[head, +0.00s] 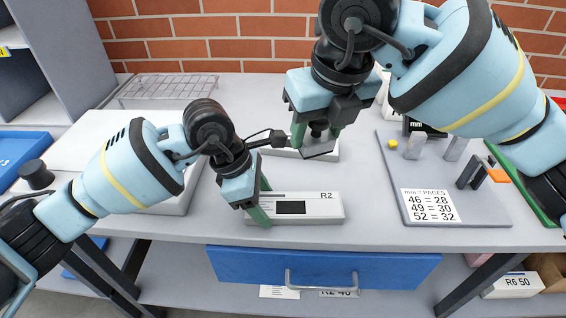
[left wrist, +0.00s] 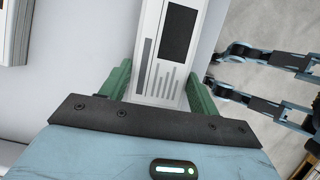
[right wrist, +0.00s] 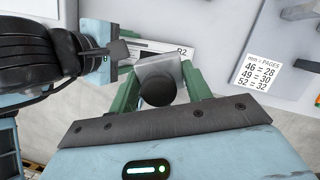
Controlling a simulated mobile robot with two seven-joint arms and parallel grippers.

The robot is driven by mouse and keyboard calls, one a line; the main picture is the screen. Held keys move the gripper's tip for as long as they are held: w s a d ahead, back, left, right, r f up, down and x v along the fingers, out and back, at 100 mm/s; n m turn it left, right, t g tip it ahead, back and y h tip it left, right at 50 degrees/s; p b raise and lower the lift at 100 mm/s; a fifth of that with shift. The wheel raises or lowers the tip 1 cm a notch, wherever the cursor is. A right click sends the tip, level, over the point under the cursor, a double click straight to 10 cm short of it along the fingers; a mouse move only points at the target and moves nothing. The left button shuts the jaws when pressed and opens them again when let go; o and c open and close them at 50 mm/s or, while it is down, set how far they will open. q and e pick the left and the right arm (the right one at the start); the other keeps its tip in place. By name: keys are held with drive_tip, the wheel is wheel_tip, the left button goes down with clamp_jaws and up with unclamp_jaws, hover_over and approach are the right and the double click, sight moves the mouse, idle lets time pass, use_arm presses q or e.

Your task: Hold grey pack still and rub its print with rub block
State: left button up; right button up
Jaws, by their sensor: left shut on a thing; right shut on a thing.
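The grey pack (head: 325,206), marked R2 with a black print patch (head: 291,207), lies flat near the table's front edge. My left gripper (head: 262,200) is shut across its left end, one finger on each long side; the left wrist view shows the pack (left wrist: 148,50) between both fingers. My right gripper (head: 317,140) is shut on the rub block (head: 320,153), a grey plate with a round black knob (right wrist: 157,88). It holds the block behind the pack, off the print. In the right wrist view the block (right wrist: 172,68) hides part of the pack.
A grey board with a page chart (head: 431,205) is at right, a white board (head: 110,130) and wire rack (head: 168,88) at left. A blue drawer (head: 320,268) hangs below the front edge.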

sight(331, 152)
drive_tip(key=f+m, duration=0.1)
drive_tip(key=f, duration=0.1)
drive_tip(key=d+f+m+h, duration=0.1)
drive_tip(key=f+m, duration=0.1)
drive_tip(key=d+f+m+g, duration=0.1)
drive_tip(key=f, duration=0.2)
drive_tip(key=shift+w+d, duration=0.2)
drive_tip(key=shift+f, duration=0.1)
drive_tip(key=shift+f, duration=2.95)
drive_tip(key=shift+f, duration=0.5)
drive_tip(key=shift+a, duration=0.2)
drive_tip(key=shift+a, duration=0.6)
drive_tip(key=shift+a, duration=0.15)
drive_tip(key=shift+s+a, duration=0.15)
drive_tip(key=shift+a, duration=0.5)
